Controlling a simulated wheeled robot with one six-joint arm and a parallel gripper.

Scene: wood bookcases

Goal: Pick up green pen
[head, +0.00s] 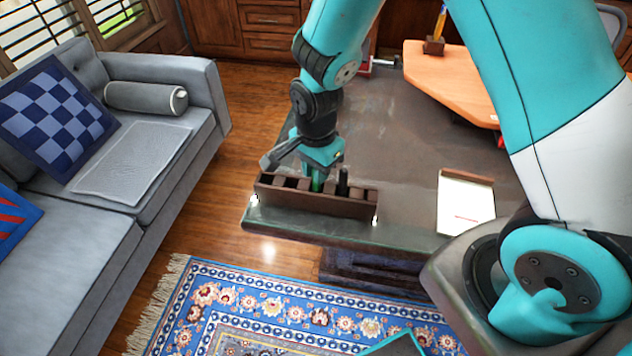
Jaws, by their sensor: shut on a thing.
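The green pen (317,186) stands in a compartment of a dark brown organizer box (318,204) near the table's front edge. Only a small green part shows. My gripper (318,178) reaches down from above into the box and is shut on the green pen. The fingertips and the rest of the pen are mostly hidden by the gripper and the box wall. A dark upright thing (343,182), perhaps another pen, stands just right of the gripper.
The box rests on a dark table (400,150). A clipboard with white paper (466,203) lies to its right. An orange-brown board (455,75) with a small pen holder (434,45) is at the back right. A grey sofa (150,110) is at left. A blue patterned rug (290,305) lies in front.

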